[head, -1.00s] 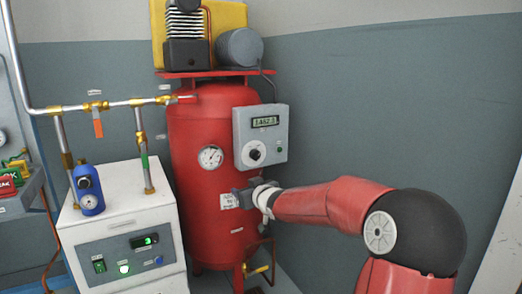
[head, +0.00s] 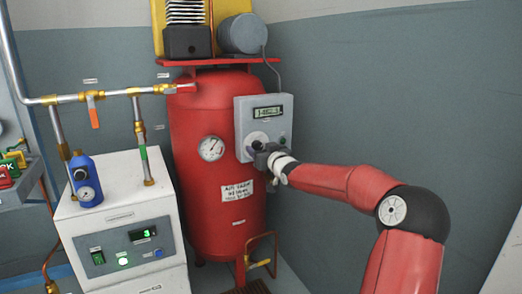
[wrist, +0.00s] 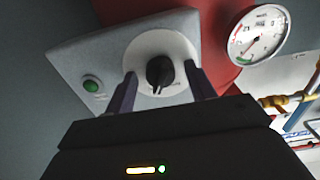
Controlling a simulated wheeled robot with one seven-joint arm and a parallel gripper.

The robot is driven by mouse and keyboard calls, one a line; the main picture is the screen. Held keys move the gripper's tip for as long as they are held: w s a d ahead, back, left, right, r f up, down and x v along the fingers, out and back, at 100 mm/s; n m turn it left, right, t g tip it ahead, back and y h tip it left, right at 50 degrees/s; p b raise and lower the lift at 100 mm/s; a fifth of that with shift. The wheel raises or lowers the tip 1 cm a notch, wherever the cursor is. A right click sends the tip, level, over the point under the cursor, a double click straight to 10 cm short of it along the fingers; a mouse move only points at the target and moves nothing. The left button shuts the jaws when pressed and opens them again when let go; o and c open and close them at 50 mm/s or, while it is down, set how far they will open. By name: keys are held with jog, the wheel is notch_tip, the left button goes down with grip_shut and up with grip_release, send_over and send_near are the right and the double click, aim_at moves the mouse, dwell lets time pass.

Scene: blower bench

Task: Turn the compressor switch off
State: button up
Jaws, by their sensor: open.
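The compressor switch is a black rotary knob (wrist: 160,72) on a round white plate on a grey control box (head: 264,106). The box is mounted on the red compressor tank (head: 190,180). In the wrist view my gripper (wrist: 163,84) is open, with one dark finger to each side of the knob in the picture. I cannot tell whether the fingers touch it or how far in front of it they are. In the head view my gripper (head: 261,155) is at the lower part of the box and covers part of the dial area. The box has a small display (head: 267,113).
A green-lit button (wrist: 91,85) sits beside the knob plate. A pressure gauge (head: 211,148) is on the tank to the left. The wall to the right is clear.

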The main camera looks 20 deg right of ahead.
jog(key=c, duration=1)
jog(key=shift+o, duration=0.2)
jog(key=shift+n, duration=0.4)
jog(key=n+b, duration=0.5)
jog(key=n, duration=0.6)
jog(key=shift+r, duration=0.1)
jog(key=o, duration=1)
jog(key=shift+c, duration=0.2)
